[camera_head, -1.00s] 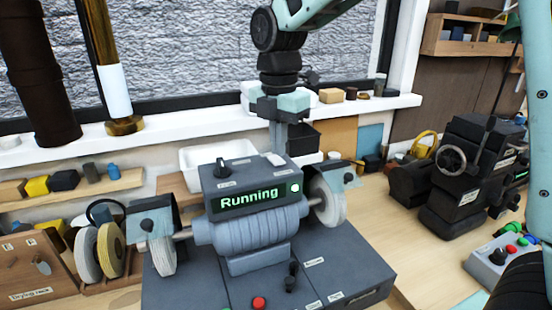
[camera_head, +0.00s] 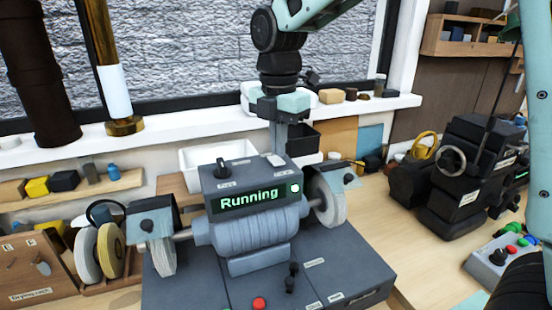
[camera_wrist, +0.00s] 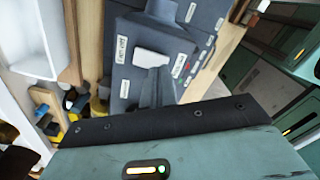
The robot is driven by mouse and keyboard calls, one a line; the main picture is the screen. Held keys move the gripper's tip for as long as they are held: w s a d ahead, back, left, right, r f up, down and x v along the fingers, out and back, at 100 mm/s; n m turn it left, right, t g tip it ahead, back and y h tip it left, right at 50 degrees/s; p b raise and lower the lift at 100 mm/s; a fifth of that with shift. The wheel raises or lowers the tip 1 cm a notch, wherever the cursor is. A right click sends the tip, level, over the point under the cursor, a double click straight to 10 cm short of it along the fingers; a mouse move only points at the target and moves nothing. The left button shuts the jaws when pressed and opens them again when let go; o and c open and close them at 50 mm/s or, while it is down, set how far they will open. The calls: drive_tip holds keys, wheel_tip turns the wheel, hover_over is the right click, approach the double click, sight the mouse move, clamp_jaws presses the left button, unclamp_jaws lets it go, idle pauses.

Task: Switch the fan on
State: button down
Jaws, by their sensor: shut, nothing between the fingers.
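The grinding machine (camera_head: 255,230) stands on the bench, with a lit green "Running" display (camera_head: 248,199) on its front. On top of its control box are a black knob (camera_head: 221,170) and a pale switch (camera_head: 274,160). The pale switch also shows in the wrist view (camera_wrist: 150,60). I cannot read which label says fan. My gripper (camera_head: 279,149) is shut and empty, pointing down just above or at the pale switch. In the wrist view its fingers (camera_wrist: 154,76) overlap the switch's near edge. I cannot tell whether they touch it.
Grinding wheels (camera_head: 330,198) stick out at both sides of the machine. A red button (camera_head: 259,304) and a small black lever (camera_head: 291,278) are on its base. A white bin (camera_head: 196,156) stands behind. A dark machine (camera_head: 468,170) and a button box (camera_head: 500,255) are at right.

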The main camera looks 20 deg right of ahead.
sight(278, 162)
drive_tip(key=shift+f+b, duration=0.55)
drive_tip(key=shift+f, duration=0.4)
idle(0.9)
drive_tip(key=shift+r, duration=0.1)
wheel_tip(278, 162, up, 7)
drive_tip(key=p, duration=0.6)
idle(0.5)
drive_tip(key=s+a+f+m+b, duration=0.3)
drive_tip(key=s+f+m+b, duration=0.2)
drive_tip(key=s, duration=0.8)
drive_tip(key=s+a+f+m+b, duration=0.3)
drive_tip(key=s+f+m+b, duration=0.3)
drive_tip(key=s+f+m, duration=0.5)
wheel_tip(278, 162, down, 5)
drive_tip(key=shift+s+a+f+y, duration=0.15)
drive_tip(key=shift+s+y, duration=0.15)
drive_tip(key=shift+s, duration=0.7)
